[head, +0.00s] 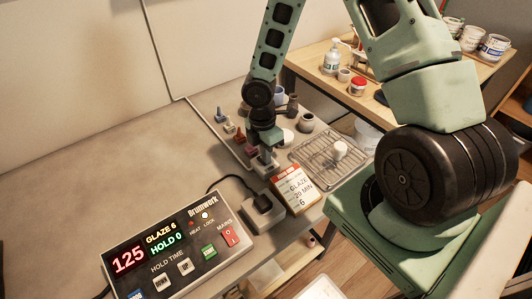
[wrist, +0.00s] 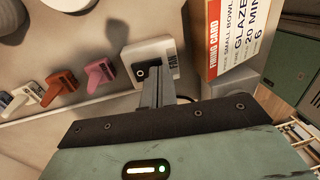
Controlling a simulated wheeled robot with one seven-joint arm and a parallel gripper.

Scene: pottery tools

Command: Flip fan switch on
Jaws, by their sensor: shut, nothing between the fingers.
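The fan switch (wrist: 165,48) is a pale square plate lettered FAN in the wrist view. A dark part with a round pivot (wrist: 142,73) shows on it, right at my fingertips. In the head view my gripper hangs over the plate and mostly hides it. My gripper (wrist: 152,76) points down with its fingers shut and empty, and its tips overlap the middle of the plate. It also shows in the head view (head: 264,160). I cannot tell whether the tips touch the switch or which way the switch is set.
The firing card (head: 295,190) stands close beside the switch. Pink (wrist: 98,72), red and blue handled pieces lie on the other side. A grey corded box (head: 263,213) and the lit controller (head: 175,250) are nearer. A wire rack (head: 325,152) is to the right.

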